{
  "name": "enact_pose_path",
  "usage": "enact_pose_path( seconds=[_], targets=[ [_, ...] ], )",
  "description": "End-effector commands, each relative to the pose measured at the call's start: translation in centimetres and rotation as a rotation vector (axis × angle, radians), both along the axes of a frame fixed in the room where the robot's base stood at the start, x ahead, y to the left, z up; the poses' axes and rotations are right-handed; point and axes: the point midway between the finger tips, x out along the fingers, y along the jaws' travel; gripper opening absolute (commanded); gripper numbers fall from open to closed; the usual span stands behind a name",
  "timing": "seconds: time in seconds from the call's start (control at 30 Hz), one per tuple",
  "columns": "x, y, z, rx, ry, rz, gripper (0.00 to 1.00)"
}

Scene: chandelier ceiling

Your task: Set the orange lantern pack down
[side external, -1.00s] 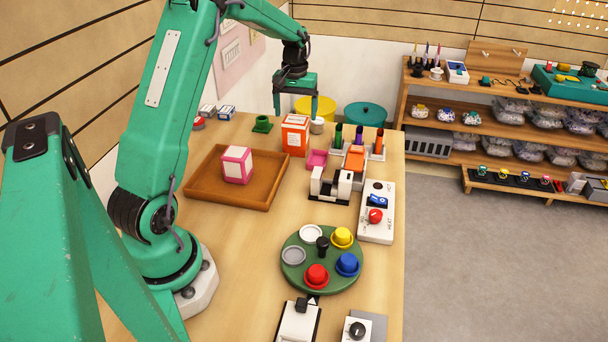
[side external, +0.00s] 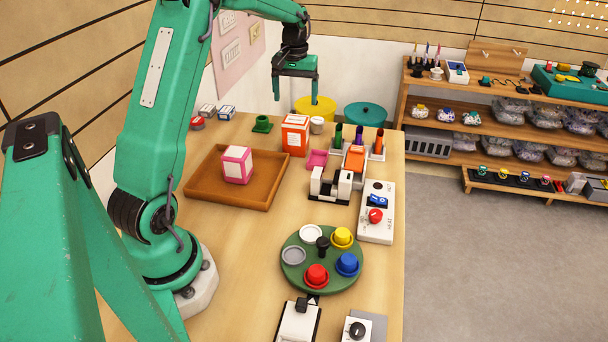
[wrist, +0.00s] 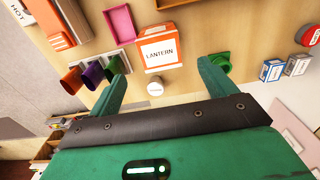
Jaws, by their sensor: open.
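The orange lantern pack (side external: 295,136), an orange box with a white label, stands upright on the table toward its far end. In the wrist view the lantern pack (wrist: 160,50) shows its "LANTERN" label, beyond my fingertips. My gripper (side external: 296,90) hangs above the far end of the table, higher than the pack and clear of it. Its jaws are open and empty; in the wrist view my gripper (wrist: 160,75) shows its two fingers spread apart.
A brown wooden tray (side external: 200,190) holds a pink and white box (side external: 236,165). A small white cup (side external: 317,125), a green holder (side external: 262,124) and a pink tray (side external: 317,159) are near the pack. Coloured tubes (side external: 359,136) stand to its right.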

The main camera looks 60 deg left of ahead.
Motion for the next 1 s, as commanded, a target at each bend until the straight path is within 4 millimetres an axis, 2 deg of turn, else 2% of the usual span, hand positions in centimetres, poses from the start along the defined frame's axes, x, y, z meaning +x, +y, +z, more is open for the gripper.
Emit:
enact_pose_path(
  seconds=[0.17,0.37,0.67,1.0],
  targets=[
    [0.0,-0.4,0.4,0.003,-0.006,-0.009,0.83],
    [-0.5,-2.7,2.4,0.019,-0.033,-0.058,0.83],
    [-3.1,-9.3,6.9,0.062,-0.113,-0.203,0.83],
    [-8.2,-16.5,10.3,0.109,-0.215,-0.378,0.83]
  ],
)
